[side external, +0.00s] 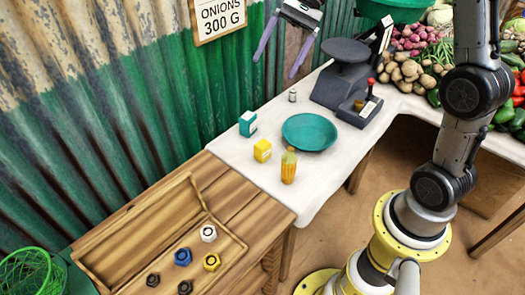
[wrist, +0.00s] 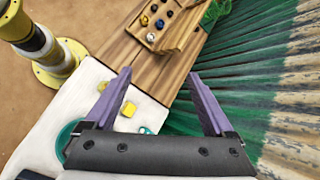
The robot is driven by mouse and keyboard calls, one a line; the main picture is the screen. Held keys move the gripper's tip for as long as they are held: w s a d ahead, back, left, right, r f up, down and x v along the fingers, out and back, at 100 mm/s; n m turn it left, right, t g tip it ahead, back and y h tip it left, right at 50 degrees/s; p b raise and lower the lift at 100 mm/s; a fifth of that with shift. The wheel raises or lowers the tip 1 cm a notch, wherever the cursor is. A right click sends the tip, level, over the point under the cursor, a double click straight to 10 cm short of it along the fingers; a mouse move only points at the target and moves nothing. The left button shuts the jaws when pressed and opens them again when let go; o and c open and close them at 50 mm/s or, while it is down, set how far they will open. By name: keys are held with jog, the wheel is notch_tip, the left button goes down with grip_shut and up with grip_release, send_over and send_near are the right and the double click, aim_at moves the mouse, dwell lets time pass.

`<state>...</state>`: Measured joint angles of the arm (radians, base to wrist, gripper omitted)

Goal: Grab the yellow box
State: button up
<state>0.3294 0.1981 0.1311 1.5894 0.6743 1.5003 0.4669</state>
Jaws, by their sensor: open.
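The yellow box (side external: 262,150) stands upright on the white cloth near its front left edge, between a teal box (side external: 248,123) and an orange bottle (side external: 289,165). In the wrist view the yellow box (wrist: 128,109) shows just right of the left finger. My gripper (side external: 280,65) is open and empty, with two purple fingers pointing down, high above the back of the table and well away from the box. In the wrist view my gripper (wrist: 158,72) has its fingers wide apart. The teal box (wrist: 146,131) is partly hidden there by the gripper body.
A teal plate (side external: 310,131) lies right of the yellow box. A small shaker (side external: 292,96) and a dark scale (side external: 345,78) stand behind. A wooden tray (side external: 130,235) with several nuts is at front left. A corrugated wall (side external: 150,90) runs along the left side.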

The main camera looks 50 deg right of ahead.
jog(key=w+d+f+m+y, duration=0.3)
jog(key=w+d+f, duration=0.4)
jog(key=f, duration=0.1)
jog(key=w+d+f+m+t+y, duration=0.1)
jog(key=d+f+m, duration=0.1)
jog(key=d+f, duration=0.4)
jog(key=w+d+f+m+t+y, duration=0.1)
jog(key=d+f+m, duration=0.15)
jog(key=f, duration=0.55)
jog(key=m+y, duration=0.1)
jog(key=m, duration=0.1)
send_near(265, 142)
jog(key=shift+t, duration=0.3)
jog(key=x, duration=0.8)
jog(key=shift+s+a+f, duration=0.15)
jog(key=shift+s+a, duration=0.1)
jog(key=shift+a, duration=0.2)
grip_shut()
